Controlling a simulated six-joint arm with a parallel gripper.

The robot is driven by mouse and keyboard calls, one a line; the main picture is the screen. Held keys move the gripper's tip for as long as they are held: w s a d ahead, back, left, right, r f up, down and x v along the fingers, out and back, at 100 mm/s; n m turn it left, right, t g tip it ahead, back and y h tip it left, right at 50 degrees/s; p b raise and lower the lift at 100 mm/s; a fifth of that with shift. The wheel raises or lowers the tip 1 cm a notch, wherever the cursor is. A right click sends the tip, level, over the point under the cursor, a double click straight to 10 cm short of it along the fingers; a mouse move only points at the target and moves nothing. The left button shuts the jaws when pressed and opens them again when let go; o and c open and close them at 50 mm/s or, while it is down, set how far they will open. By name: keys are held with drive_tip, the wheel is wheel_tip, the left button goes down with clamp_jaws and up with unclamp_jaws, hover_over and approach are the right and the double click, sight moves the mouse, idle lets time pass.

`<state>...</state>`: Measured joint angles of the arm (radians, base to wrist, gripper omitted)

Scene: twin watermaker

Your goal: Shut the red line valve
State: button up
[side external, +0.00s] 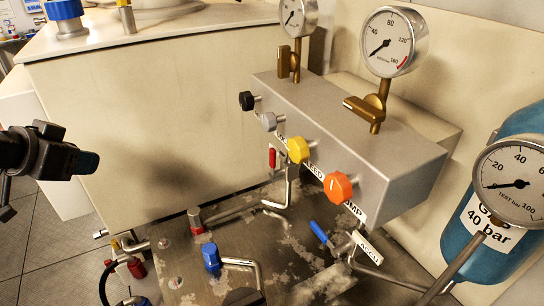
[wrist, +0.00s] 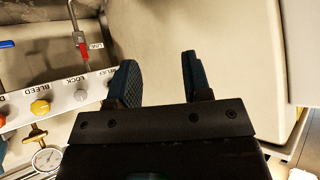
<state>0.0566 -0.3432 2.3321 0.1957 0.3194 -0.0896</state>
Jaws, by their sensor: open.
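A small red valve handle (side external: 272,157) stands upright on a thin metal pipe, behind the row of knobs in the side view. In the wrist view a red handle (wrist: 84,52) on a metal pipe shows at the upper left, with a small white tag beside it. The tag is too small to read surely. My gripper (side external: 88,164) is at the far left of the side view, well apart from the valve. In the wrist view my gripper (wrist: 158,72) has its two dark fingers spread with nothing between them. The red handle lies left of both fingers.
A grey knob panel (side external: 345,140) carries yellow (side external: 298,150) and orange (side external: 340,187) knobs, with gauges (side external: 394,42) above. A blue-capped fitting (side external: 211,257), a red-capped fitting (side external: 195,221) and a blue lever (side external: 320,233) stand on the worn plate below. Space near my gripper is clear.

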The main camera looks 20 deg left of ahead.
drive_tip(key=w+d+f+m+t+h, duration=0.1)
drive_tip(key=w+d+m+t+h, duration=0.15)
drive_tip(key=w, duration=0.55)
drive_tip(key=m+h, duration=0.6)
drive_tip(key=h, duration=0.5)
approach(270, 157)
drive_tip(key=shift+n+t+y, duration=0.25)
drive_tip(key=shift+t, duration=0.1)
drive_tip(key=x, duration=1)
drive_tip(key=shift+d, duration=0.45)
clamp_jaws()
